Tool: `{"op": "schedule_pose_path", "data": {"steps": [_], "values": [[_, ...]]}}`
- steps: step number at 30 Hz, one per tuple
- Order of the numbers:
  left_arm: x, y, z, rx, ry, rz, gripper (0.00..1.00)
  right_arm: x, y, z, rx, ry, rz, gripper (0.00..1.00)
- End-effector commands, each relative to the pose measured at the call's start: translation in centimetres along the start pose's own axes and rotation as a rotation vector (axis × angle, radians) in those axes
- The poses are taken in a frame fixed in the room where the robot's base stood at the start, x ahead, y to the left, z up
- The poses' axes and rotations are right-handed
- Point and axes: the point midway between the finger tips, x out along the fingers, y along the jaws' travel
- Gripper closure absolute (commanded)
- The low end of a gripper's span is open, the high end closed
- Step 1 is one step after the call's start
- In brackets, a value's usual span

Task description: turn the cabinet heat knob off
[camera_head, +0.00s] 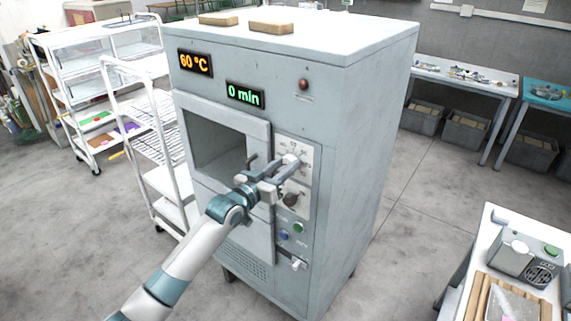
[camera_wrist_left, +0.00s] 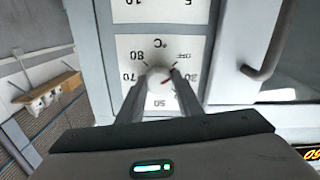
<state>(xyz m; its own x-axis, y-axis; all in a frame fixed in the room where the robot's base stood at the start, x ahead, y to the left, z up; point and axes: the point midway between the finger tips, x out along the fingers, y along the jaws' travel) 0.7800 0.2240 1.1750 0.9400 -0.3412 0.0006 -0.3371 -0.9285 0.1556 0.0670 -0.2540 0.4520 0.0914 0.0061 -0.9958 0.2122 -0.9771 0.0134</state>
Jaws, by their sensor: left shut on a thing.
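The grey cabinet (camera_head: 365,150) stands in the middle of the head view, its orange display (camera_head: 195,63) reading 60 °C. The pale round heat knob (camera_wrist_left: 158,77) sits on a white °C dial (camera_wrist_left: 190,48) in the left wrist view. A red mark shows on the knob's right side, slanting toward the upper right, where OFF is printed. My left gripper (camera_head: 284,168) is shut on the heat knob, one finger on each side; the fingers also show in the left wrist view (camera_wrist_left: 158,90). My right gripper is not in view.
A dark second knob (camera_head: 291,199) sits just below, with green (camera_head: 298,228) and blue (camera_head: 284,236) buttons under it. A door handle (camera_wrist_left: 268,45) is close to my gripper. White rack carts stand left; a worktable (camera_head: 540,285) is at lower right. Floor right of the cabinet is clear.

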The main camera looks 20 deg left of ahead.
Motion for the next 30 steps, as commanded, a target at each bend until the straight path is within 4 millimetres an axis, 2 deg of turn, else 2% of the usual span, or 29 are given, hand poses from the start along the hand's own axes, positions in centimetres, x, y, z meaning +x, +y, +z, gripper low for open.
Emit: {"op": "schedule_pose_path", "data": {"steps": [9,25,26,27,28,30], "values": [[-0.04,0.03,0.26,-0.164,-0.005,-0.001,0.90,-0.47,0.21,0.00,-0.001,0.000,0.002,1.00],[-0.04,0.03,0.31,-0.199,-0.006,-0.001,0.90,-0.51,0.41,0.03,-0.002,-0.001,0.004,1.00],[-0.04,0.03,0.32,-0.199,-0.006,-0.001,0.66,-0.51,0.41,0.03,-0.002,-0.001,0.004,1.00],[-0.04,0.04,0.31,-0.199,-0.006,0.000,0.56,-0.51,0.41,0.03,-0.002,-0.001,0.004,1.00],[-0.03,0.04,0.30,-0.199,-0.005,0.000,0.49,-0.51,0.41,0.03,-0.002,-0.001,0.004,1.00],[-0.03,0.04,0.24,-0.198,-0.004,0.000,0.49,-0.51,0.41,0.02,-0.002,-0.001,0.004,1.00]]}}
